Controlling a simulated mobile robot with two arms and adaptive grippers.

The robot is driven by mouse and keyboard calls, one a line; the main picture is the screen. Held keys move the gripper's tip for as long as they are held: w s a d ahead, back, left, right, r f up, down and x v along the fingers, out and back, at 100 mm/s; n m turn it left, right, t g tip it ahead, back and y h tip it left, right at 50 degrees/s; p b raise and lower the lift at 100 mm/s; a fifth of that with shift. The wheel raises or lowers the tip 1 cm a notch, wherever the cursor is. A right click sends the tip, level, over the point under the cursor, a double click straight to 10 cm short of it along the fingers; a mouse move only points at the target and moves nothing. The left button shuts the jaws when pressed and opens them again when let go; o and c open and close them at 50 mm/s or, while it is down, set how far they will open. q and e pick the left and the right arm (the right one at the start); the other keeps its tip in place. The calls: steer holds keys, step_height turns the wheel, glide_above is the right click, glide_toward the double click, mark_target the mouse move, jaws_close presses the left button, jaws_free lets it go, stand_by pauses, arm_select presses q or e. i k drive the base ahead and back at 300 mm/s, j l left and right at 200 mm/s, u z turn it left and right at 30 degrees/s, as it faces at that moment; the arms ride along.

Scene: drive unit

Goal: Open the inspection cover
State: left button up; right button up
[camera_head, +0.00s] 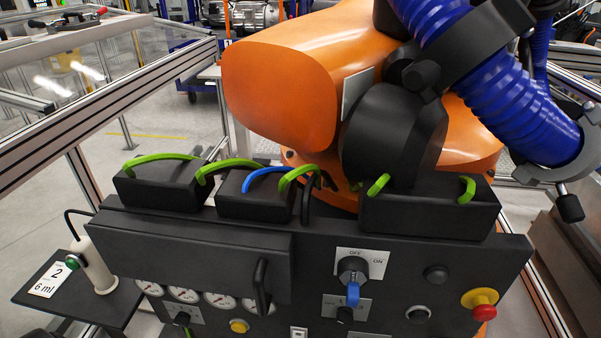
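A wide black panel, which looks like the inspection cover (180,250), sits on the left part of the black drive unit's front (410,270). A black upright bar handle (261,287) stands out at its right end. Several round white gauges (183,294) show just below the panel's lower edge. I cannot tell from this view whether the panel is fully closed. Neither of my grippers is in view.
Black boxes with green and blue cable loops (267,177) stand on top of the unit. An OFF/ON rotary switch (353,268) and a red-yellow stop button (482,303) are to the right. A small side table (100,305) with a cylinder (96,266) stands left. An orange robot arm (290,80) looms behind.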

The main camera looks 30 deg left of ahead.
mark_target(262, 276)
steer(key=k+l+u, duration=0.15)
steer(key=u, duration=1.5)
